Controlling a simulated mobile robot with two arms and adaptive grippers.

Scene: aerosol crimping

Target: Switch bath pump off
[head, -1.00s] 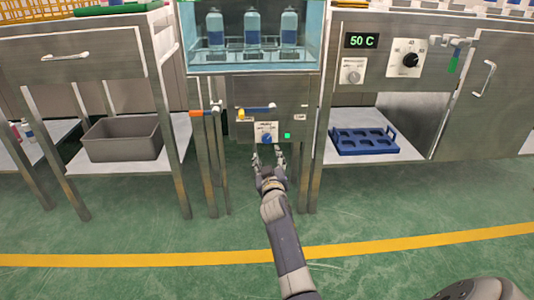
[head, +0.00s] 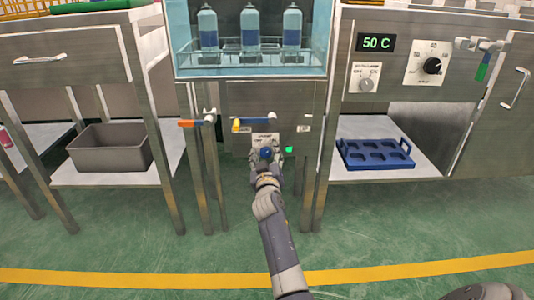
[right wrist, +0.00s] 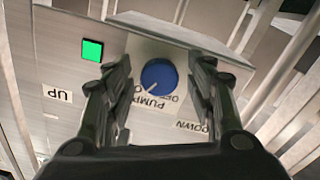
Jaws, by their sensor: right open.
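The blue pump knob (head: 266,153) sits on a white plate on the metal front panel below the water bath. My right gripper (head: 266,156) is at the knob in the head view. In the right wrist view its open fingers (right wrist: 158,88) stand on either side of the knob, with a gap visible on both sides. A lit green square (right wrist: 92,50) is on the panel beside the plate. My left gripper is not in view.
The glass bath (head: 250,40) above holds several bottles. A blue tray (head: 375,153) lies on the right shelf, a grey bin (head: 108,148) on the left one. The floor in front is clear.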

